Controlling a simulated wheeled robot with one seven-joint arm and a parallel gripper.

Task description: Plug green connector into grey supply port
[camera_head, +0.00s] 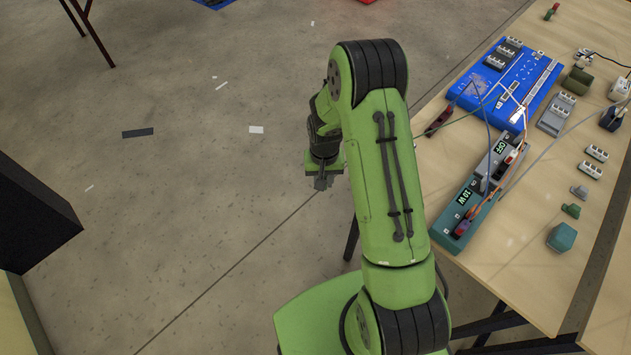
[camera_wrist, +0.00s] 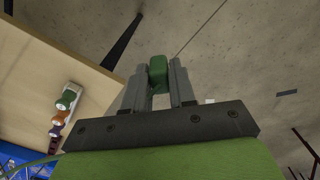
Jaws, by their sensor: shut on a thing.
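My gripper (camera_head: 321,183) hangs over the bare floor, left of the table and apart from it. In the wrist view it is shut on a small green block-shaped piece (camera_wrist: 158,72), which I take for the green connector. A grey unit with an OFF display (camera_head: 497,152) stands on the table behind a teal unit with a 10 W display (camera_head: 481,203). I cannot tell which opening is the grey supply port.
The table (camera_head: 528,245) is on the right. A blue board (camera_head: 513,82) with wires lies at its back. Loose grey and green parts (camera_head: 561,237) lie along its right side. The wrist view shows a pale strip with green, orange and purple pieces (camera_wrist: 57,130).

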